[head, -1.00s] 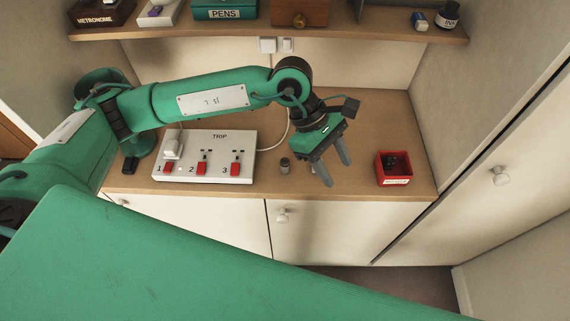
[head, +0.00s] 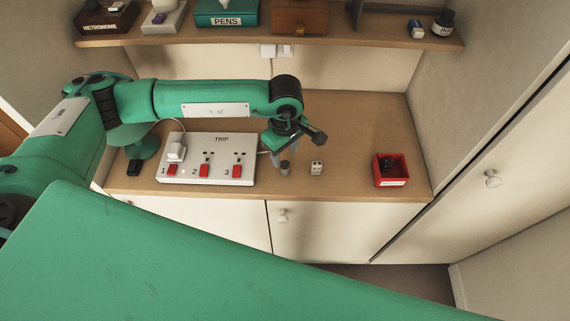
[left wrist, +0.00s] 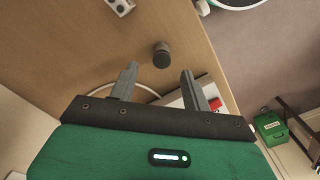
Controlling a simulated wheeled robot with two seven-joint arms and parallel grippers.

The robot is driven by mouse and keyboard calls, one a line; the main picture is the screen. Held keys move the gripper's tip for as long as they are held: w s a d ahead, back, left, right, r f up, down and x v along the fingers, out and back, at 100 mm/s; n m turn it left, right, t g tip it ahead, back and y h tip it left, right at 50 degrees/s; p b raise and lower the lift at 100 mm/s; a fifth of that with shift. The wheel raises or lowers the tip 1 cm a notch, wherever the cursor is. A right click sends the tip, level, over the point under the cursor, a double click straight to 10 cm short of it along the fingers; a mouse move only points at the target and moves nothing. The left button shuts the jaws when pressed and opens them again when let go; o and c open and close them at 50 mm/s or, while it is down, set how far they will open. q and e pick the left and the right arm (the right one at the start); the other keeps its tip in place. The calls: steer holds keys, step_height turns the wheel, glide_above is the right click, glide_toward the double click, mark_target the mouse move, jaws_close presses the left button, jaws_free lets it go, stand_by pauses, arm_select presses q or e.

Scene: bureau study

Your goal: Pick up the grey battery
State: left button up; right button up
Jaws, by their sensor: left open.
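The grey battery (head: 284,168) looks like a small dark grey cylinder standing upright on the wooden desktop, just right of the trip board. My left gripper (head: 284,155) is open and empty, pointing down right by the battery and partly overlapping it in the head view. In the left wrist view the battery (left wrist: 161,56) appears centred between the two open fingertips (left wrist: 160,67) and slightly beyond them. I cannot tell exactly how high the fingertips are above the desktop. My right gripper is not seen.
A white trip board (head: 206,160) with red switches and a plugged-in adapter stands left of the battery. A small white block with dark holes (head: 316,168) sits close to its right. A red box (head: 391,180) holding a dark item is farther right. A shelf (head: 350,40) runs above.

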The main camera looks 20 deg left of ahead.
mark_target(285, 163)
arm_select(q)
steer(key=shift+s+f+p, duration=0.1)
steer(key=shift+f+p, duration=0.35)
steer(key=shift+p, duration=0.2)
step_height(285, 163, down, 4)
steer(key=shift+p, duration=1.05)
steer(key=shift+f, duration=0.2)
jaws_close()
